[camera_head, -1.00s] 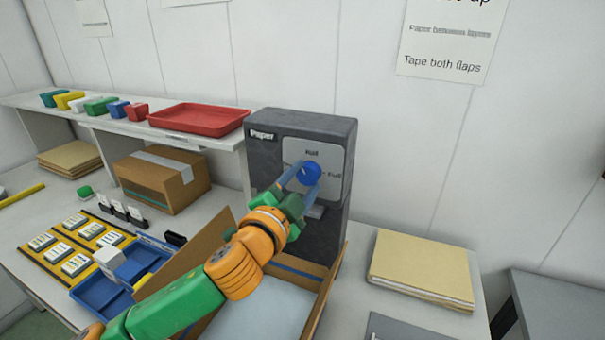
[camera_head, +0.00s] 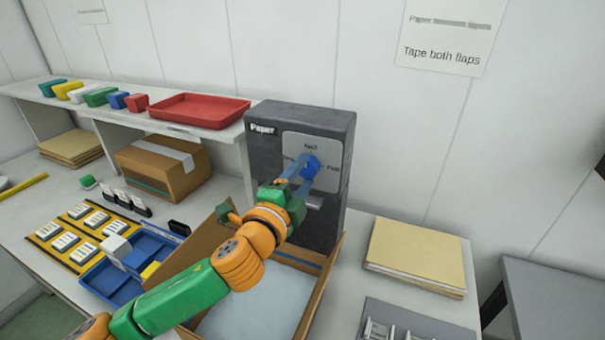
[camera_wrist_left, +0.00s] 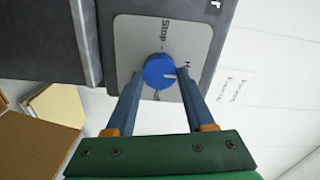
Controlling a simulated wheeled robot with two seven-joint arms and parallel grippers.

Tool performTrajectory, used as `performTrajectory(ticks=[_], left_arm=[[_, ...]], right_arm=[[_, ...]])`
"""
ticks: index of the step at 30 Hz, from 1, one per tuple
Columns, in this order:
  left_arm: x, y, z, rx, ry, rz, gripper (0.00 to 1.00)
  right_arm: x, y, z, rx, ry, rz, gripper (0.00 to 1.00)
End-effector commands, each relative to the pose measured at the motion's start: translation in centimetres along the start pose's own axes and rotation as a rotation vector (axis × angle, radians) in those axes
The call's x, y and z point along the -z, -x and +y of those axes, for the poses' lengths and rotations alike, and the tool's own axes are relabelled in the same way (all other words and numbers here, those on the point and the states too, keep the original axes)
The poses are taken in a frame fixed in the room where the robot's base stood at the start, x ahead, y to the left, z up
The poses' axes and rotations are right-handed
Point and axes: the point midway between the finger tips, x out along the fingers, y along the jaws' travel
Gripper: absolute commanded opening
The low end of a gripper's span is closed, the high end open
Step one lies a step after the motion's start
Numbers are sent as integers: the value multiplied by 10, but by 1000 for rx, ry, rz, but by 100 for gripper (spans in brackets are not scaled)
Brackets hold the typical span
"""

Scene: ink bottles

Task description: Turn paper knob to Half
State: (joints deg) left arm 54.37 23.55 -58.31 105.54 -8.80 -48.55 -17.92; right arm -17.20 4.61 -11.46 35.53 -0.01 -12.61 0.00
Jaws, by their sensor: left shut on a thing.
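The dark grey paper dispenser (camera_head: 270,150) stands at the back of the table, with a light dial plate (camera_head: 325,146) on its front. The plate carries a label at the top, one at the left and one at the right. The blue knob (camera_head: 312,167) sits in the plate's middle. My left gripper (camera_head: 301,172) is shut on the knob, one finger on each side. In the left wrist view the knob (camera_wrist_left: 158,71) has a white mark pointing right, close to a partly hidden label beginning with H; "Stop" is above. My right gripper is not in view.
An open cardboard box (camera_head: 317,298) lies below my left arm, in front of the dispenser. A red tray (camera_head: 199,109) is on the shelf to the left.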

Motion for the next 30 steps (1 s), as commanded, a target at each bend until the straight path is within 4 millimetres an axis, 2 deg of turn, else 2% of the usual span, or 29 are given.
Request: performTrajectory(ticks=[9, 10, 12, 13, 23, 26, 30], left_arm=[[0, 0, -3, 7, -2, -1, 0], [0, 0, -3, 7, -2, -1, 59], [0, 0, -3, 7, -1, -1, 78], [0, 0, -3, 6, -1, -1, 84], [0, 2, -1, 3, 0, 0, 84], [-1, 14, 2, 3, 1, 1, 84], [-1, 40, 2, 4, 1, 1, 84]], right_arm=[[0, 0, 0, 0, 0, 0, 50], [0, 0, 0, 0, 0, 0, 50], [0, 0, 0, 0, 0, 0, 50], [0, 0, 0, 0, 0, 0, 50], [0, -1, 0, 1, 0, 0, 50], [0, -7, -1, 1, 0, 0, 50], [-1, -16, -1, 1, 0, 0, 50]])
